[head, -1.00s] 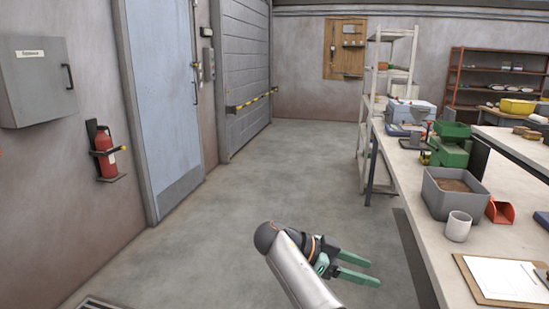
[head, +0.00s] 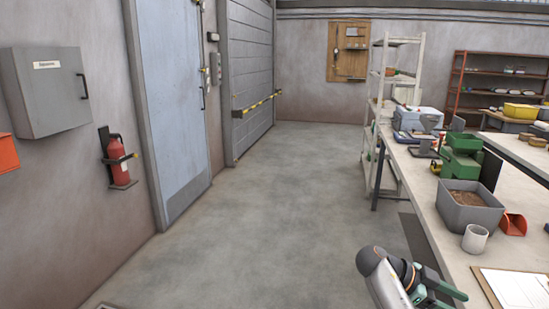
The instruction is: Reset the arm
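My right gripper (head: 452,296) is low in the head view, right of the middle. Its arm comes up from the bottom edge, and its green fingers point right toward the near bench. The fingers are apart with nothing seen between them, and the lower one is partly cut by the frame edge. The gripper appears in front of the bench's left side, below and left of the clipboard (head: 518,287). My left gripper is not in view.
The bench (head: 437,217) on the right holds a grey bin of pellets (head: 468,212), a white cup (head: 475,239), a red scoop (head: 513,223) and a green machine (head: 460,158). A shelf rack (head: 384,125) stands behind. The floor (head: 250,230) to the left is clear.

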